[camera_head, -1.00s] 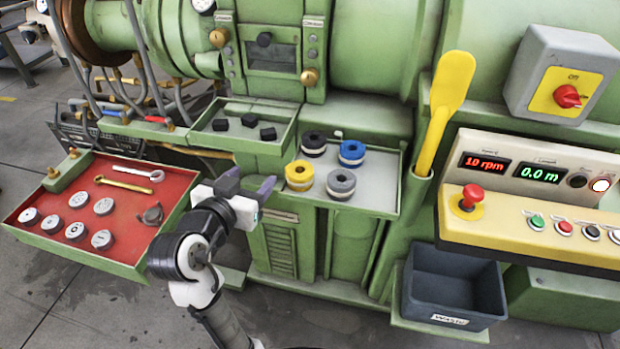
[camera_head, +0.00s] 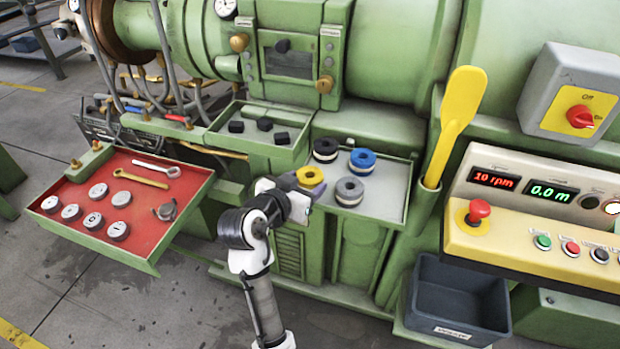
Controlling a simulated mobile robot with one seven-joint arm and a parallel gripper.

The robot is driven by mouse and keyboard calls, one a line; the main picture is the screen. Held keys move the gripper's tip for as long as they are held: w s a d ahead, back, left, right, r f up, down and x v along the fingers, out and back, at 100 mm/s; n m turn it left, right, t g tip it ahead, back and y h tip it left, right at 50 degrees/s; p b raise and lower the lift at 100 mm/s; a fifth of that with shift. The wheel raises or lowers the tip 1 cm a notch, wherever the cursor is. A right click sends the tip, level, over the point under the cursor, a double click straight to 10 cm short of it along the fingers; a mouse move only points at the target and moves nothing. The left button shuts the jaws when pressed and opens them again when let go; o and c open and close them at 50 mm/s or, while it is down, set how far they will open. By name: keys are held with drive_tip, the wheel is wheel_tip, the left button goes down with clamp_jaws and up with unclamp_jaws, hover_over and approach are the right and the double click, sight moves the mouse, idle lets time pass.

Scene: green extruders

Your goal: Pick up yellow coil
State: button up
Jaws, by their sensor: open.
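The yellow coil (camera_head: 310,176) lies at the front left corner of the grey shelf tray (camera_head: 386,203). My gripper (camera_head: 290,184) is right at the coil's left side, with its fingers partly hidden behind the wrist and against the coil. It is open. I cannot tell whether the fingers are around the coil or only beside it. The coil still appears to rest on the tray.
A grey coil (camera_head: 348,191), a blue coil (camera_head: 362,161) and a black coil (camera_head: 325,150) stand close by on the tray. A red tray (camera_head: 107,207) with discs and wrenches is at left. A yellow paddle (camera_head: 455,120) stands upright at right. A dark bin (camera_head: 458,298) sits below.

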sight(308, 177)
drive_tip(key=w+d, duration=0.1)
drive_tip(key=w+d+p, duration=0.1)
drive_tip(key=w, duration=0.1)
drive_tip(key=shift+w+f, duration=0.15)
drive_tip(key=shift+w, duration=0.05)
drive_tip(key=shift+w+d+f+p, duration=0.1)
drive_tip(key=shift+w+f+p, duration=0.2)
drive_tip(key=shift+w, duration=0.1)
drive_tip(key=shift+r, duration=0.1)
drive_tip(key=c, duration=0.8)
drive_tip(key=shift+o, duration=0.2)
